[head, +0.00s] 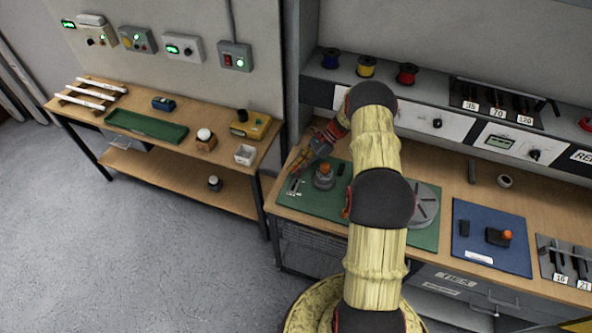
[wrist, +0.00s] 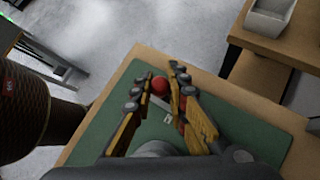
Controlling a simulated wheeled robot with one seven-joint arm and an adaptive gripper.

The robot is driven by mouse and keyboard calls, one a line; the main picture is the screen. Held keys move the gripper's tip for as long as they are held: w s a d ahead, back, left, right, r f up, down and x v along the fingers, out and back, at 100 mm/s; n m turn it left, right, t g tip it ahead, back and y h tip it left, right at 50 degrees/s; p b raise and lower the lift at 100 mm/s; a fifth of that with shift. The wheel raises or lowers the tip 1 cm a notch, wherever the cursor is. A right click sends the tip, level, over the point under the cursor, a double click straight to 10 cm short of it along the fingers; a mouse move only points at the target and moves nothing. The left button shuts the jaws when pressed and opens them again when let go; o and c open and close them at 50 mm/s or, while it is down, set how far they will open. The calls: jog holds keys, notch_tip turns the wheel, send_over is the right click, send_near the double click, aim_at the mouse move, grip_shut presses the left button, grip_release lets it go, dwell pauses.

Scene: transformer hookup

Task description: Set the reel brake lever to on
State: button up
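A red ball knob (wrist: 160,85) shows between my fingertips in the wrist view, with a short pale bar and a small white label below it on the green mat. It appears to be the brake lever's knob; I cannot tell its on or off position. My gripper (wrist: 159,76) is open, its two fingers on either side of the knob with a gap; contact is not clear. In the head view my gripper (head: 301,161) is over the left end of the green mat (head: 428,238), above small white labels. The knob is not distinguishable there.
A grey round device with an orange top (head: 324,175) stands right beside my gripper. A grey slotted disc (head: 425,206) lies further right, partly behind my arm. A blue mat (head: 490,259) holds small parts. Another wooden bench (head: 98,129) stands left across a gap.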

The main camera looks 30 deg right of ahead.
jog(key=o, duration=0.5)
notch_tip(320, 180, up, 10)
dwell(0.6)
dwell(0.5)
